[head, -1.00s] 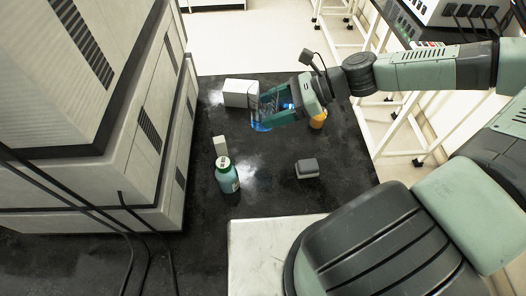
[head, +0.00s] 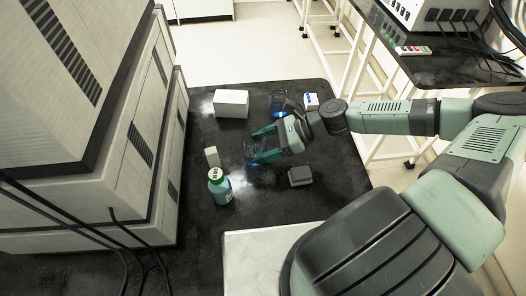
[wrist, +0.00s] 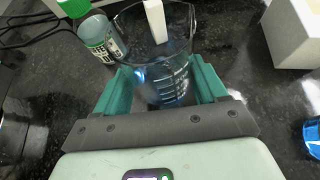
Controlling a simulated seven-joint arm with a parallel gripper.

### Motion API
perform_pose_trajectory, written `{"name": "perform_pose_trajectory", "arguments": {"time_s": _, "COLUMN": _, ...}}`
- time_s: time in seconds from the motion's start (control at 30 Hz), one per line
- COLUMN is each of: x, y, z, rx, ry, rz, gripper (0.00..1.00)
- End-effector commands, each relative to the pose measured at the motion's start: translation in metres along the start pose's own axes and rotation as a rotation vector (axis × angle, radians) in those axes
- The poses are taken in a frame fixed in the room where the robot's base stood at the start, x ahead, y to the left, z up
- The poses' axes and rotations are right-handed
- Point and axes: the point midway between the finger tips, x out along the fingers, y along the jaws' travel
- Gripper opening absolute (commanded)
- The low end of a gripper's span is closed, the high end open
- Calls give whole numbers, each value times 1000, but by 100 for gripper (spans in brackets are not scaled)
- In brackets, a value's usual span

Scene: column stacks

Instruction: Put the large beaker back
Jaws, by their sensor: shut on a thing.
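A clear beaker with white markings and blue liquid (wrist: 165,78), apparently the large beaker, is between my gripper's teal fingers (wrist: 160,88). My gripper (head: 262,146) is shut on it. The held beaker (head: 251,152) shows faintly in the head view, at the fingertips over the middle of the black bench (head: 255,205). I cannot tell whether its base touches the bench. A second blue vessel (head: 279,104) stands farther back, and part of it shows at the right edge of the wrist view (wrist: 313,137).
A teal bottle with a green cap (head: 220,187) and a small white block (head: 212,157) stand close left of the held beaker. A white box (head: 231,103) is behind, a dark grey box (head: 300,176) right. Large stacked instrument cabinets (head: 95,150) wall the left side.

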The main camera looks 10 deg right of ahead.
Motion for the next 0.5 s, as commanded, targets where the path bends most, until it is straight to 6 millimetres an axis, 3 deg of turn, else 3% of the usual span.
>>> {"name": "perform_pose_trajectory", "arguments": {"time_s": 0.2, "x": 13, "y": 0, "z": -25, "rx": 2, "ry": -3, "rz": 0, "gripper": 14}}
{"name": "perform_pose_trajectory", "arguments": {"time_s": 0.5, "x": 14, "y": 0, "z": -28, "rx": 1, "ry": 0, "rz": 0, "gripper": 14}}
